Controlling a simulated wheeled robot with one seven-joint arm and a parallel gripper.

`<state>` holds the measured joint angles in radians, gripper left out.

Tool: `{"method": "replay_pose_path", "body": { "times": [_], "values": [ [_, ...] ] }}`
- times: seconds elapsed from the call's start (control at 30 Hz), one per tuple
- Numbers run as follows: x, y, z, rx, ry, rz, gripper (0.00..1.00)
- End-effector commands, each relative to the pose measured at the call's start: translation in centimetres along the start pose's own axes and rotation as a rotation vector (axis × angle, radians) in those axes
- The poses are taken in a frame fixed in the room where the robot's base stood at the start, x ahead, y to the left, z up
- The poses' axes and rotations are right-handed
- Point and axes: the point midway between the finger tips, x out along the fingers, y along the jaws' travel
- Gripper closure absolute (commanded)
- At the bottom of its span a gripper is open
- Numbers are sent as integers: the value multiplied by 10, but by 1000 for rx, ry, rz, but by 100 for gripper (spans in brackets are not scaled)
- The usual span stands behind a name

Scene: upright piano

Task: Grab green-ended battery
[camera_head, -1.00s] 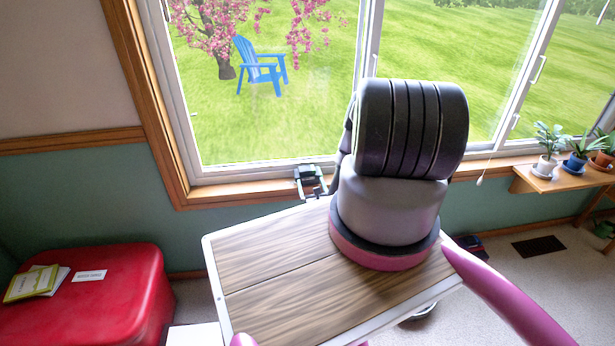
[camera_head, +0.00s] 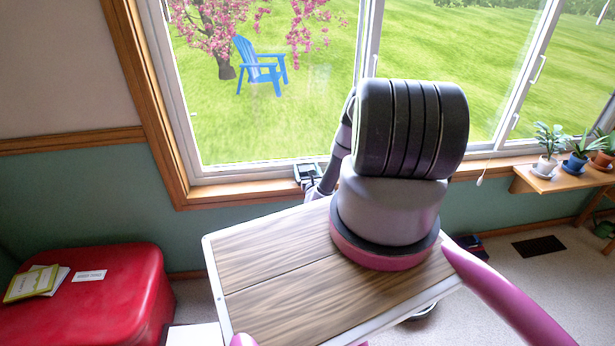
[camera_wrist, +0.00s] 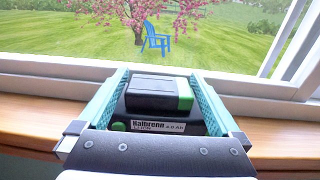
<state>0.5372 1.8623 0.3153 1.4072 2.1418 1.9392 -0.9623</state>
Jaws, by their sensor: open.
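The battery (camera_wrist: 162,112) is a dark block with a green end on its upper part and a pale label reading "Halbrenn". In the wrist view it sits on the wooden window sill (camera_wrist: 270,138), between the two teal fingers of my gripper (camera_wrist: 155,95). The fingers are apart, one on each side of the battery; whether they touch it I cannot tell. The lower front of the battery is partly hidden by my gripper's body. In the head view my gripper (camera_head: 306,172) is small at the sill, left of my dark arm links, and the battery is not clear there.
The window frame (camera_wrist: 60,78) rises just behind the battery. In the head view a red padded seat (camera_head: 95,300) with booklets stands at lower left. Potted plants (camera_head: 578,150) stand on a shelf at right. A blue chair (camera_head: 262,70) is outside the glass.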

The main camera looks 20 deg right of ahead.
Motion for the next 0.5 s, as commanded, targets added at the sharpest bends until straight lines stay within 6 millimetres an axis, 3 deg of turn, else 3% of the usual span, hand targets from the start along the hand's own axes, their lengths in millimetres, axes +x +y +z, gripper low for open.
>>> {"method": "replay_pose_path", "body": {
  "times": [0.07, 0.3, 0.33, 0.5],
  "values": [
    [0, 0, 0, 0, 0, 0, 0],
    [0, 0, 0, 0, 0, 0, 92],
    [0, 0, 0, 0, 0, 0, 100],
    [0, 0, 1, 0, -2, 0, 100]
  ]
}}
